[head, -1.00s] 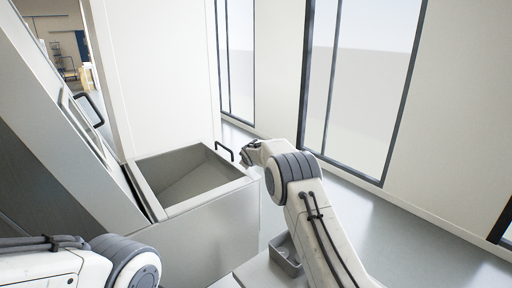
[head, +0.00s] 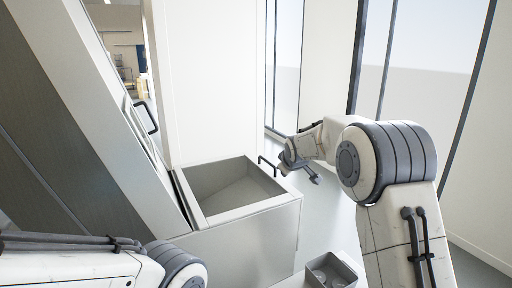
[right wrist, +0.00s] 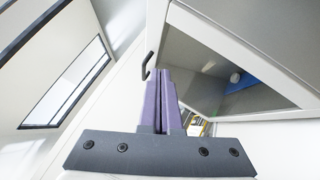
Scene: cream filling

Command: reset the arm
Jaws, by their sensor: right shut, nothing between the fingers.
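My right arm (head: 400,165) reaches forward from the right in the head view. Its gripper (head: 314,179) is beside the open metal drawer (head: 250,205), just right of the drawer's dark handle (head: 267,164) and apart from it. In the right wrist view the two purple fingers (right wrist: 162,105) are shut together with nothing between them. My left arm (head: 90,265) shows only as a link and a joint at the lower left; its gripper is out of view.
A tall white panel (head: 205,75) stands behind the drawer, and a slanted grey machine front (head: 85,100) rises on the left. A small grey bin (head: 345,265) is low, between the drawer and my right arm. Floor is clear toward the windows.

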